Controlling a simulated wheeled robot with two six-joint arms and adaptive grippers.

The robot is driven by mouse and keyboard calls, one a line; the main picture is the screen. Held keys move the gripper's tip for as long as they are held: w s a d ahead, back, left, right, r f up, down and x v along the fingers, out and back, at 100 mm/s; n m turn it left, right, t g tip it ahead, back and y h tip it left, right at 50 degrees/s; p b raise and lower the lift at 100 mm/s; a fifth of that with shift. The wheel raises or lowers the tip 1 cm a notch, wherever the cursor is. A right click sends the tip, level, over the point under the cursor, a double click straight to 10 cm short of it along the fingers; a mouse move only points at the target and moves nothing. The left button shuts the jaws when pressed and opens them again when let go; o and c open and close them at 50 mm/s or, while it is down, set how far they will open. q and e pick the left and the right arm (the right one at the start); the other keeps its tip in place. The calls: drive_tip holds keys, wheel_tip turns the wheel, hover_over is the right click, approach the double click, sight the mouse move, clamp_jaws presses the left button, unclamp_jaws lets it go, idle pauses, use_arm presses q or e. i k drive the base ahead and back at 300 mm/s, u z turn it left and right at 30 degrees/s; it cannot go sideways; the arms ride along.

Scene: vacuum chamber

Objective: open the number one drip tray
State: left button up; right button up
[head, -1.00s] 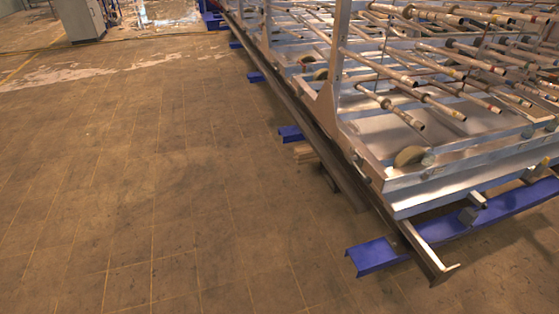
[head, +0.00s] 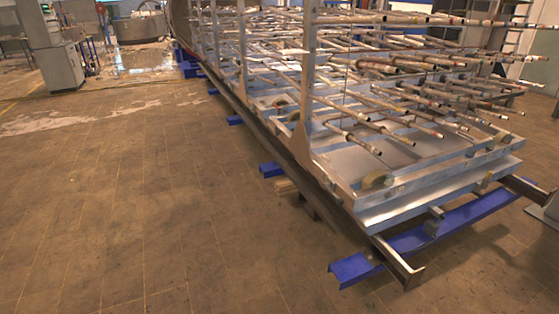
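Wide flat silver metal trays lie under the tube rack at the right of the head view. The lower tray (head: 440,197) sticks out at the near end, with a sloped front face. Another tray level (head: 420,172) lies just above it. No number can be read on either, so I cannot tell which is number one. Neither of my grippers is in view.
A frame of metal tubes (head: 400,105) stands above the trays. Dark rails and blue cross beams (head: 355,268) lie low on the floor at the near end. A grey cabinet (head: 60,68) stands at the back left. The tiled floor (head: 130,200) at left is clear.

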sight(352, 162)
drive_tip(key=u, duration=0.35)
drive_tip(key=i, duration=2.05)
drive_tip(key=z, duration=1.45)
drive_tip(key=i, duration=0.55)
drive_tip(key=z, duration=0.55)
